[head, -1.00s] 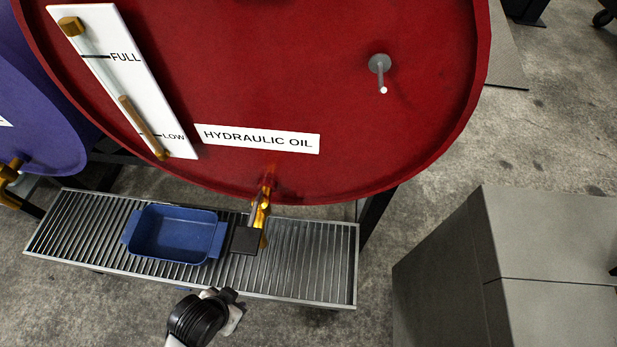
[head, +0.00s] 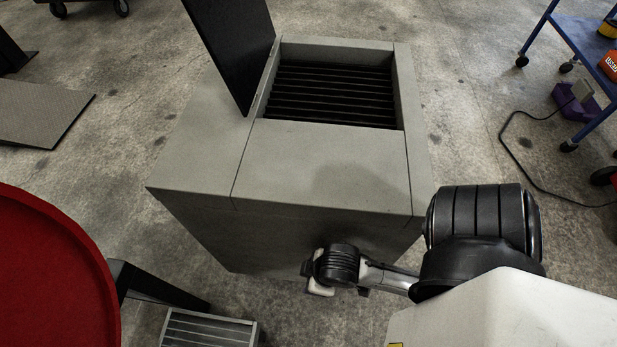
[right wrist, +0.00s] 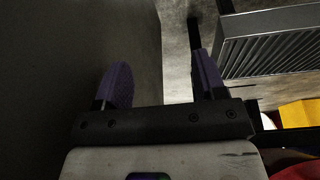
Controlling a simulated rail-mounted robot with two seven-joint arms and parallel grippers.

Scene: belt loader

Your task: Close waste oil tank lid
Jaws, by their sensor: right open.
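The waste oil tank (head: 300,165) is a grey box in the middle of the head view. Its top opening shows a dark slatted grate (head: 330,95). Its lid (head: 232,45), a dark panel, stands raised at the opening's left edge. My right arm reaches in from the right, with its wrist low in front of the tank's near face; the fingers are hard to make out there. In the right wrist view, the right gripper (right wrist: 160,80) is open and empty, with two purple-padded fingers apart beside a dark wall. My left gripper is not in view.
A red drum (head: 50,270) stands at the left, with a slatted metal rack (head: 208,331) at the bottom. A blue cart (head: 580,55) and a black cable (head: 545,190) are at the right.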

